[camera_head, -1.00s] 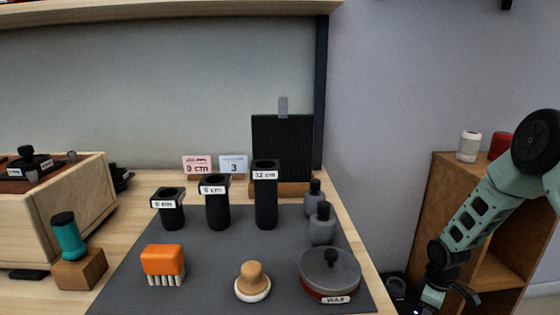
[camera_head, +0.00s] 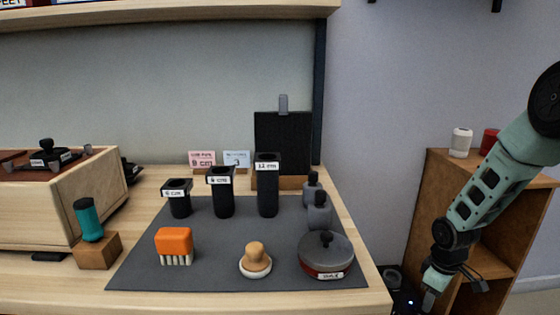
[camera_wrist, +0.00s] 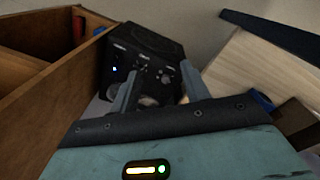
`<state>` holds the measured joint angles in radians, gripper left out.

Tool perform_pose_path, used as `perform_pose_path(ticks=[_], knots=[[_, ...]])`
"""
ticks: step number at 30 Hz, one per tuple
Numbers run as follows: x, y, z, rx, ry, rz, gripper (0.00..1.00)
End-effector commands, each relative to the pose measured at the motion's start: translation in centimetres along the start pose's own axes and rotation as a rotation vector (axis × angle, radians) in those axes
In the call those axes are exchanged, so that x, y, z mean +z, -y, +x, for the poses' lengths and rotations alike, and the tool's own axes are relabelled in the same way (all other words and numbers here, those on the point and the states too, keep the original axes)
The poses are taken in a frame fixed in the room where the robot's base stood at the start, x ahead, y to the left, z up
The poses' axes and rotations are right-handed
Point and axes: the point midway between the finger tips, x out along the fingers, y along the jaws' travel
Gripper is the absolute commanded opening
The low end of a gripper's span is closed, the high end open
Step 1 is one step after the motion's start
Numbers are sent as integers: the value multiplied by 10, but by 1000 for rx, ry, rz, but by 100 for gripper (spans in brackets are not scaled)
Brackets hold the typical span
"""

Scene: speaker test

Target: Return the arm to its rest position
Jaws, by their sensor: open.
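My green arm hangs at the right of the head view, to the right of the workbench. My gripper (camera_head: 430,296) points down beside the bench's right edge, low in the picture and partly cut off by it. In the wrist view my gripper (camera_wrist: 160,84) has its two grey fingers apart, with nothing seen held between them. A black box with knobs and a small blue light (camera_wrist: 145,60) lies beyond the fingertips.
The wooden shelf unit (camera_head: 432,185) stands close behind my arm. The workbench (camera_head: 352,240) carries a grey mat (camera_head: 210,270) with black cups, an orange brush (camera_head: 174,241), a wooden-knobbed pad (camera_head: 255,260) and a wax tin (camera_head: 326,252). Wall space above my arm is free.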

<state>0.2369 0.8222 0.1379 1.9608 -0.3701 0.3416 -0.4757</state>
Motion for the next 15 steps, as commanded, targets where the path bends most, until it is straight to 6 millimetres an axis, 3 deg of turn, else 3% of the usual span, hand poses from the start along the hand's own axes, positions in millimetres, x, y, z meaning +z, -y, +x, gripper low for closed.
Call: perform_pose_path(ticks=[7, 12, 15], knots=[[10, 29, -75, 43, -33, 164, 46], [30, 67, -134, 63, -80, 344, 46], [45, 89, -160, 65, -111, 442, 46]])
